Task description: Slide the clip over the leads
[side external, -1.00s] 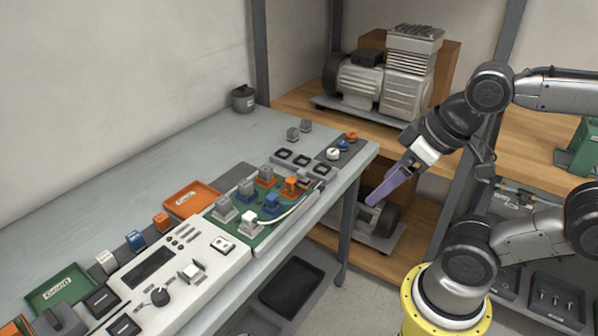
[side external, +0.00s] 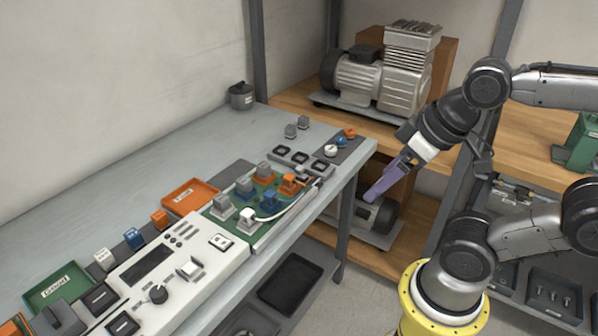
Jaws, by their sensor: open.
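The leads (side external: 292,208) show as a pale curved strand along the right edge of a green board (side external: 256,227). They run up toward a small dark-grey part (side external: 317,183) at the board's far right corner. I cannot tell whether this part is the clip; no clip shows clearly. My gripper (side external: 371,197) has long purple fingers pointing down and left. It is open and apart from the board, out beyond the bench's right edge. From this side the fingers overlap, so the gap between them is hard to see.
Orange, blue and grey connectors (side external: 266,173) stand on the board. A white control panel (side external: 170,275), an orange tray (side external: 190,196) and a green tray (side external: 64,287) lie along the bench (side external: 150,187). A compressor (side external: 385,75) sits on the wooden shelf behind. The bench's back left is clear.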

